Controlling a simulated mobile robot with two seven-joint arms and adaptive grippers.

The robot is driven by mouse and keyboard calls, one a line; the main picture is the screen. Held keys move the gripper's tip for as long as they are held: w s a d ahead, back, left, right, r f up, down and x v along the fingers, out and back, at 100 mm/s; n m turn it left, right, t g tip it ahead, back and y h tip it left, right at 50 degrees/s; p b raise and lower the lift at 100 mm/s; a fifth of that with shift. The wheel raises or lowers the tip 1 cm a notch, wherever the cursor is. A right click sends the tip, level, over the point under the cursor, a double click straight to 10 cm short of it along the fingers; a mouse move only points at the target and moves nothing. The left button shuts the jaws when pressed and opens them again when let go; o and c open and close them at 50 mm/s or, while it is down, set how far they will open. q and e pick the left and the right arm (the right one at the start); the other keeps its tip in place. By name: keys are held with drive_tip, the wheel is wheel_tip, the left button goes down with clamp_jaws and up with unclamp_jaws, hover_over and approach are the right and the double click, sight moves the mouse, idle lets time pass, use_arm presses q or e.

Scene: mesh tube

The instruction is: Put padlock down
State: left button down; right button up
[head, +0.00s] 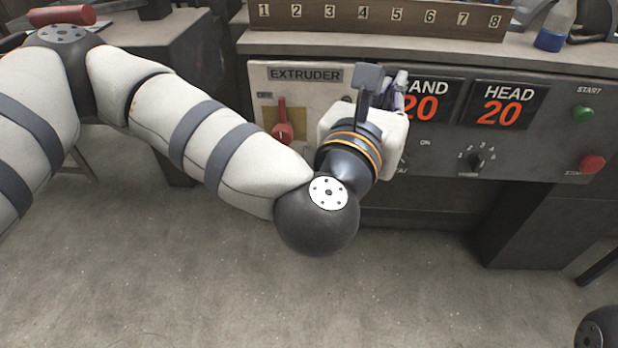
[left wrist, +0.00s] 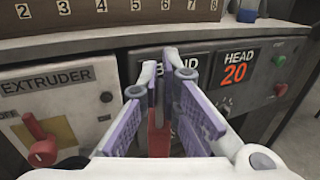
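My left gripper (left wrist: 165,80) is in front of the extruder control panel, near the BAND display. In the left wrist view its two purple-padded fingers are close together. A red block, which looks like the padlock (left wrist: 158,140), shows in the narrow gap between them; most of it is hidden by the fingers. In the head view the gripper (head: 393,92) is mostly hidden behind my own wrist, and the padlock does not show. My right gripper is not in view.
The panel has a red rotary switch (head: 283,125), a HEAD display (head: 503,105), a small selector knob (head: 473,160), a green button (head: 583,113) and a red button (head: 593,163). A numbered rack (head: 380,18) and a blue-based bottle (head: 555,30) stand on the ledge above. The floor is clear.

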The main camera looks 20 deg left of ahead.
use_arm(q)
drive_tip(key=shift+w+d+r+b, duration=0.3)
drive_tip(key=shift+d+r+b, duration=0.15)
drive_tip(key=shift+d, duration=0.05)
drive_tip(key=b, duration=0.1)
hover_over(326, 101)
drive_tip(key=s+d, duration=0.3)
drive_tip(key=s, duration=0.2)
wheel_tip(326, 101, down, 4)
drive_tip(key=f, duration=0.1)
drive_tip(key=a+f, duration=0.1)
drive_tip(key=a+f+b, duration=0.1)
drive_tip(key=f, duration=0.1)
drive_tip(key=w+a+f, duration=0.1)
drive_tip(key=shift+a+f, duration=0.25)
wheel_tip(326, 101, down, 3)
drive_tip(key=shift+b, duration=0.55)
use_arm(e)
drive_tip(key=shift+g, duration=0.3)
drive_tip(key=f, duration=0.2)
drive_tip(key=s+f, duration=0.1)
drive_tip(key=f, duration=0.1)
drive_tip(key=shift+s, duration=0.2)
